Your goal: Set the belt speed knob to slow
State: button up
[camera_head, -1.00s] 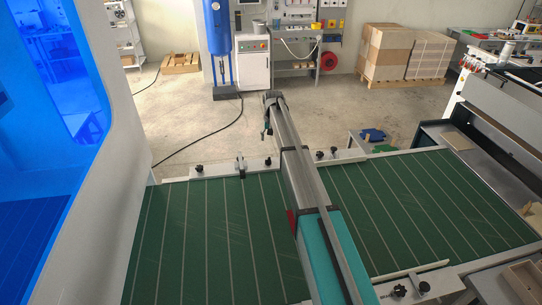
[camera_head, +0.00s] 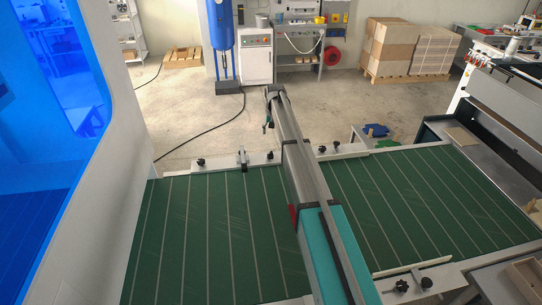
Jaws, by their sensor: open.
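No knob with readable speed marks shows, so I cannot tell which, if any, is the belt speed knob. Small black knobs stand on the belt's far rail, at left (camera_head: 201,162) and right of the beam (camera_head: 322,149). Two more black knobs (camera_head: 401,286) sit at the near right edge. The green belt (camera_head: 210,230) with pale stripes lies below me. A long grey and teal beam (camera_head: 310,175) crosses above it, hiding its middle. My gripper is not in view.
A white machine wall with a blue window (camera_head: 40,140) stands at left. A grey machine (camera_head: 500,150) stands at right. Beyond the belt are open concrete floor with a black cable, a grey cabinet (camera_head: 255,62) and stacked cartons (camera_head: 400,45) on a pallet.

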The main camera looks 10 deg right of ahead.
aim_at(270, 153)
jog(key=shift+w+a+f+b, duration=0.1)
jog(key=shift+a+f+b, duration=0.1)
jog(key=shift+f+b, duration=2.9)
jog(key=shift+a+f+b, duration=0.15)
jog(key=shift+f+b, duration=2.85)
jog(key=shift+f, duration=0.2)
grip_shut()
